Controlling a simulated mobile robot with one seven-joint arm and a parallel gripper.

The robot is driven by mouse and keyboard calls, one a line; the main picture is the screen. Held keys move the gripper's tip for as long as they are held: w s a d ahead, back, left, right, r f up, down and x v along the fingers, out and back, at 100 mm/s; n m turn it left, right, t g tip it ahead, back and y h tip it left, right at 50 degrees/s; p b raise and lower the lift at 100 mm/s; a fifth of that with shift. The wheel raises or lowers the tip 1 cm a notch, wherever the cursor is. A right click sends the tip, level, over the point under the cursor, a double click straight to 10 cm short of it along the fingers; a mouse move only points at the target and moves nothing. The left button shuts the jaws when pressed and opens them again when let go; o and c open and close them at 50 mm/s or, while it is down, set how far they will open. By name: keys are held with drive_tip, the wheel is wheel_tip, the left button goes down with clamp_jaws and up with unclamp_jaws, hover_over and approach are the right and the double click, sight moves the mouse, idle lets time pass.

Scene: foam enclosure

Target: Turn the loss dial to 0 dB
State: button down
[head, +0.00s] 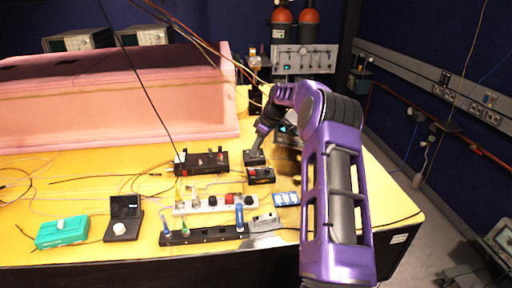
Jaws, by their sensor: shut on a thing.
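My purple arm reaches in from the right, and my gripper (258,147) points down at a small black box (254,158) on the yellow table. The gripper is shut on what appears to be the dial on top of this box. The fingers and wrist hide the dial, so its pointer and any dB marks cannot be read. Two other knobs show apart from the gripper: a white one on a teal box (62,232) and a white one on a black unit with a raised screen (125,212).
A black box with a red knob (261,175) stands just in front of the gripper. A longer black device (202,163) is to its left. Power strips (210,204) and cables lie nearer the front. A pink foam enclosure (120,122) fills the back left.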

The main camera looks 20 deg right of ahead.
idle(0.4)
drive_tip(key=c, duration=0.6)
unclamp_jaws()
drive_tip(key=v, duration=1.7)
drive_tip(key=shift+r, duration=0.3)
